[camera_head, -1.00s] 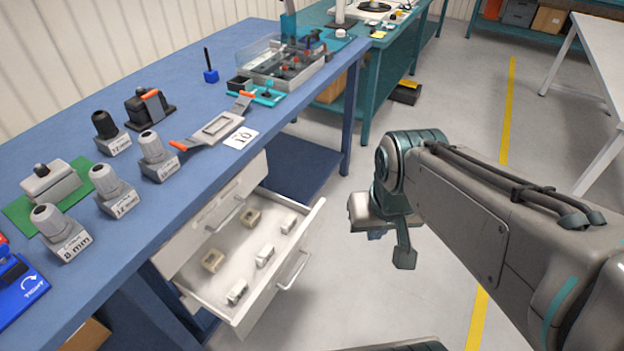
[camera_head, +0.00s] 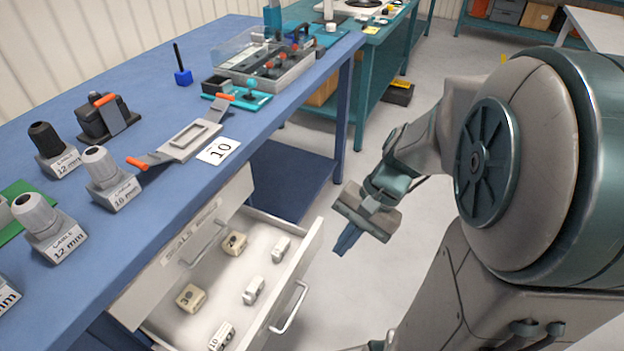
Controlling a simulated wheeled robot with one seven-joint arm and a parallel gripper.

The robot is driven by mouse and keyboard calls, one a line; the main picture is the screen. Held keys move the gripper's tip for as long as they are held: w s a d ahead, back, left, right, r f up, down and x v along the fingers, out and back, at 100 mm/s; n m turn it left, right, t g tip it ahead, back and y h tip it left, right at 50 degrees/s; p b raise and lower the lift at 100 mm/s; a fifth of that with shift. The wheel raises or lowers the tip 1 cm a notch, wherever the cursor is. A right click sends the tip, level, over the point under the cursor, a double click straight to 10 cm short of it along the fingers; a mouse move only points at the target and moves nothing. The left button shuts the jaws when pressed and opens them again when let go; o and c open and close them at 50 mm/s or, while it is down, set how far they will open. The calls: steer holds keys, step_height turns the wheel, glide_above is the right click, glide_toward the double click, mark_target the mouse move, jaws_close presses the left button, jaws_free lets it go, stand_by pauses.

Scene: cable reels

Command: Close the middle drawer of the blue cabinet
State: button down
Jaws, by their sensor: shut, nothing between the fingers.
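The blue bench (camera_head: 90,253) has a cabinet of white drawers under its top. The middle drawer (camera_head: 284,289) is pulled out; its open top shows several small beige and white blocks inside. Its front carries a bar handle (camera_head: 290,308). An upper drawer front (camera_head: 185,252) with a label and a handle is above and behind it. My gripper (camera_head: 346,240) is to the right of the open drawer's front, apart from it, with its dark fingers pointing down and together. Nothing is held. The lower part of the cabinet is out of view.
On the bench top stand several labelled cable glands (camera_head: 110,180), a grey fixture with orange handles (camera_head: 188,142), a card marked 10 (camera_head: 218,151) and a clear-lidded case (camera_head: 265,62). Free floor (camera_head: 345,190) lies right of the drawer. My arm fills the right side.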

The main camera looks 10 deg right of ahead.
step_height(320, 180, down, 7)
steer(key=w+d+m+y+b, duration=0.1)
steer(key=w+m+y+b, duration=0.2)
steer(key=m+y+b, duration=0.1)
steer(key=m+t+y+b, duration=0.4)
steer(key=m+t+b, duration=0.7)
steer(key=m+t, duration=0.25)
glide_toward(322, 223)
steer(key=shift+g, duration=0.45)
steer(key=b+x, duration=0.3)
steer(key=x, duration=0.2)
steer(key=shift+w, duration=0.2)
steer(key=shift+b+x, duration=0.35)
steer(key=shift+x, duration=0.5)
steer(key=shift+w+r, duration=0.1)
steer(key=shift+r, duration=0.15)
